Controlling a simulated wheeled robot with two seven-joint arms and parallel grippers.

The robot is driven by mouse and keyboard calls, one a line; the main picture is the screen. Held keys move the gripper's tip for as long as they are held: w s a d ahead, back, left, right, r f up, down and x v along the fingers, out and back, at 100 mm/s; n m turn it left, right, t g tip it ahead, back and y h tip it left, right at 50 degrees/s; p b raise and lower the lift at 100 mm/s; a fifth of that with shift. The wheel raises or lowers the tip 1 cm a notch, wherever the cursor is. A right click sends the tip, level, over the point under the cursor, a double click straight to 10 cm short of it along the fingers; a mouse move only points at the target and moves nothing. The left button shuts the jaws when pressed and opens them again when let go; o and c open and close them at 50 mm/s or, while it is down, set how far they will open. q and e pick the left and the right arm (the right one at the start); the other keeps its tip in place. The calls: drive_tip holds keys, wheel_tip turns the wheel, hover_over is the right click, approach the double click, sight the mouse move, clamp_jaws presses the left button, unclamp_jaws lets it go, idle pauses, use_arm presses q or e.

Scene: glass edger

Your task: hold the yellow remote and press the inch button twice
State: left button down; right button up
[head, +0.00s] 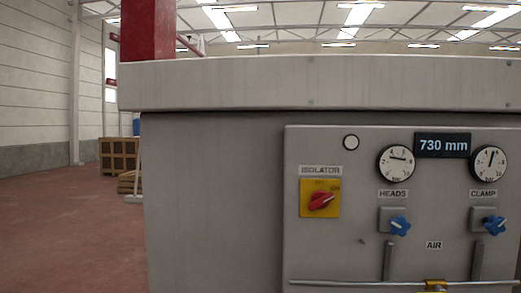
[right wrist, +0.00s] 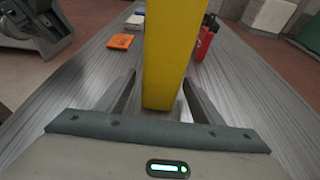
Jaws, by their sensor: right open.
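In the right wrist view a long yellow body (right wrist: 172,52), which looks like the yellow remote, stands between the two fingers of my right gripper (right wrist: 160,90). The fingers are open, with a gap visible on each side of it. Its buttons do not show, so I cannot make out the inch button. In the head view a small yellow piece (head: 435,286) shows at the bottom edge by a rail; most of it is cut off. My left gripper is in neither view.
The grey machine panel (head: 345,250) carries a red isolator switch (head: 320,199), two gauges, blue knobs and a display (head: 443,145) reading 730 mm. In the wrist view an orange item (right wrist: 121,41) and a red item (right wrist: 203,43) lie on a grey surface (right wrist: 70,88).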

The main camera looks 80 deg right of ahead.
drive_tip(key=v, duration=1.1)
drive_tip(key=shift+d, duration=0.2)
idle(0.4)
